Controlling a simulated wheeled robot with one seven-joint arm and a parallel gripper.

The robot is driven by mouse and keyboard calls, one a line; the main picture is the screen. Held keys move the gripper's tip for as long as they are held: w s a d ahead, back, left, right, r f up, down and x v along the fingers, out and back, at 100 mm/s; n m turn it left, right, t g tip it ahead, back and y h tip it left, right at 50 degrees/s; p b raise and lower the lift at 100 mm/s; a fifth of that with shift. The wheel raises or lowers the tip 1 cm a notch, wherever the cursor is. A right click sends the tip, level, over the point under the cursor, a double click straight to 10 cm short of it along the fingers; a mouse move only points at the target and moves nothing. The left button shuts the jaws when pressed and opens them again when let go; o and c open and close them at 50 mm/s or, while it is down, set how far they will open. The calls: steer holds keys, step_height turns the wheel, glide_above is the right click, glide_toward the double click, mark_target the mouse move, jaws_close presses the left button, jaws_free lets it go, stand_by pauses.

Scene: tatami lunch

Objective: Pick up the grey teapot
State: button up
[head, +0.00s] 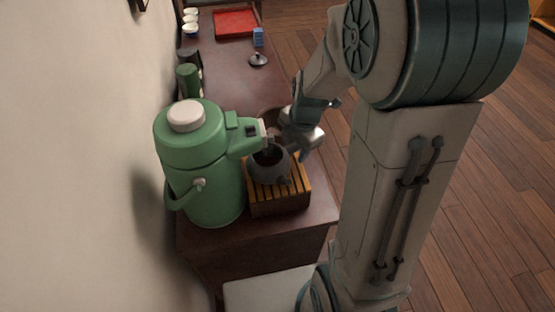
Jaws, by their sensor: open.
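The grey teapot (267,174) stands on a slatted wooden tea tray (281,206) near the front end of the dark wooden counter. Its top looks open and dark inside. My gripper (274,142) is open, just behind and to the right of the teapot, close to its rim. The fingers are small and partly hidden, so I cannot tell whether they touch the teapot.
A large green air pot (203,165) stands close to the left, its spout reaching over the teapot. The wall borders the left.

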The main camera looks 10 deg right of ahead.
jaws_close()
steer(key=shift+r, duration=0.2)
